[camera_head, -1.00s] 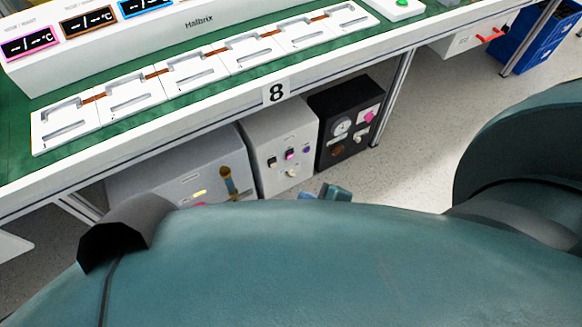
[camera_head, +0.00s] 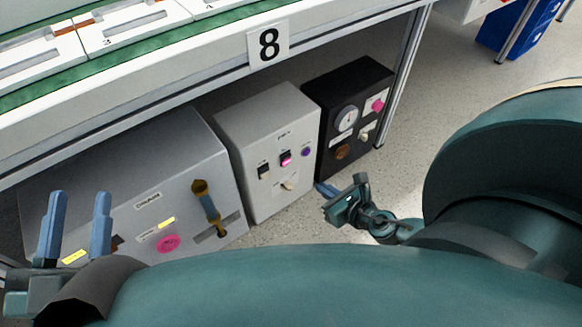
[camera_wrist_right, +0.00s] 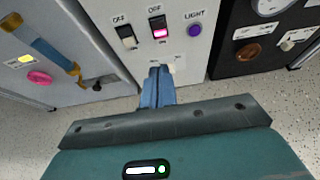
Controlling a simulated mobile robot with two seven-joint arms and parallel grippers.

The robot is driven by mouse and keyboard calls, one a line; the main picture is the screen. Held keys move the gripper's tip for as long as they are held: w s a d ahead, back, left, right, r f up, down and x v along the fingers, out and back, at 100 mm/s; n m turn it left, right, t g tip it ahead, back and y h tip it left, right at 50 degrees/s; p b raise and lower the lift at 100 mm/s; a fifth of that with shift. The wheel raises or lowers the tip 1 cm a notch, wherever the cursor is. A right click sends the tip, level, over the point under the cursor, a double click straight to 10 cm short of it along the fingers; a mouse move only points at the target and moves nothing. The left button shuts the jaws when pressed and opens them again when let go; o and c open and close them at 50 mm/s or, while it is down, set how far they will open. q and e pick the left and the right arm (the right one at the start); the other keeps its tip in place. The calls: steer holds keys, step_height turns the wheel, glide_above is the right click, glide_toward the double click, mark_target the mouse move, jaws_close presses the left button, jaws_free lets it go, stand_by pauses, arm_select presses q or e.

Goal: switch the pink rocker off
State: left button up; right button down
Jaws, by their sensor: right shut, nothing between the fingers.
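The pink rocker (camera_head: 285,158) sits on the front of the light grey box (camera_head: 262,105) under the bench. My right gripper (camera_wrist_right: 160,70) is shut and empty. Its fingertips appear below the pink rocker in that view, partly covering a pale knob (camera_head: 288,186); I cannot tell if they touch. My right gripper (camera_head: 324,188) also shows in the head view. My left gripper (camera_head: 79,194) is open and empty, before the large grey box.
The large grey box (camera_head: 120,150) with a brass-ended lever (camera_head: 207,205) and pink button (camera_head: 167,243) stands left. A black box (camera_head: 350,85) with a gauge stands right. The bench edge (camera_head: 200,75) overhangs them. Open floor (camera_head: 440,110) lies right.

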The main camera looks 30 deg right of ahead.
steer(key=shift+w, duration=0.1)
